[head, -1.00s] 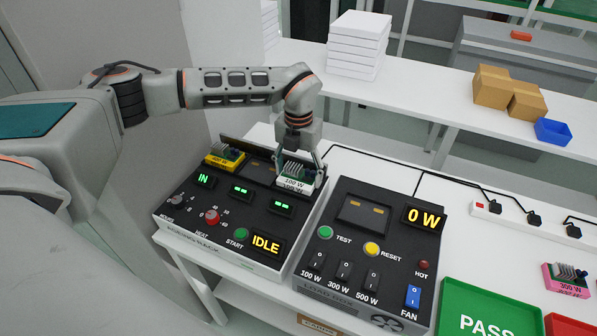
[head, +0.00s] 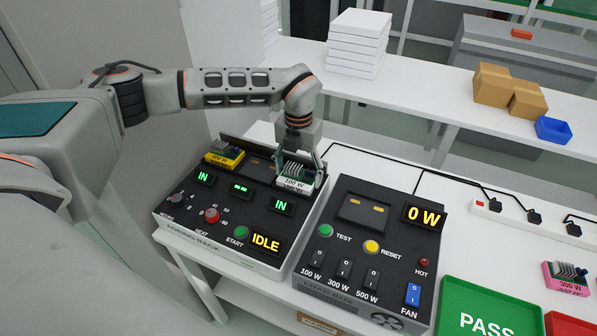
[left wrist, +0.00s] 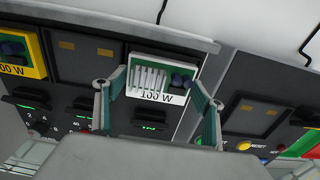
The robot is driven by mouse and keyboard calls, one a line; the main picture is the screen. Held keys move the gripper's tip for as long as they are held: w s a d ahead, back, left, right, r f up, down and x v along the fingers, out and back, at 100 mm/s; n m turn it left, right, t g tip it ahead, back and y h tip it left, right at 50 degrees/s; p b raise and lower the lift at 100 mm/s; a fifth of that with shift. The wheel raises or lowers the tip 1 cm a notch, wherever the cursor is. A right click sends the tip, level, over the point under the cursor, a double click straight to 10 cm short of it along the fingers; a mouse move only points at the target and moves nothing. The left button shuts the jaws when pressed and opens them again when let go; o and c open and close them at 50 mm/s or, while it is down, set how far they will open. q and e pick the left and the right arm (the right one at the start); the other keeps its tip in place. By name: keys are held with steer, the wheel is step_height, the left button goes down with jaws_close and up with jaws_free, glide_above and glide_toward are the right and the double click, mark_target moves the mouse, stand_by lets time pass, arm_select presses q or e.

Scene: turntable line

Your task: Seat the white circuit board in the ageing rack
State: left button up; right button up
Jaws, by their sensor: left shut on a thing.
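The white circuit board (head: 296,180), marked 100 W, is in the right slot of the ageing rack (head: 218,228). The small display below that slot reads IN. My left gripper (head: 299,160) is shut on the board from above. In the left wrist view the board (left wrist: 160,97) sits between the two fingers of the left gripper (left wrist: 160,100). A yellow board (head: 225,160) stands in the rack's left slot, whose display also reads IN. The middle slot looks empty. The rack's large display reads IDLE. My right gripper is not in view.
The load box (head: 345,305) stands close to the rack's right and reads 0 W. A green PASS tray (head: 455,292) and a pink 300 W board (head: 567,282) lie at the right. A power strip (head: 500,212) with cables runs behind them.

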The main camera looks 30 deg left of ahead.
arm_select(q)
steer(key=o, duration=1.4)
steer(key=shift+c, duration=0.2)
step_height(320, 180, up, 12)
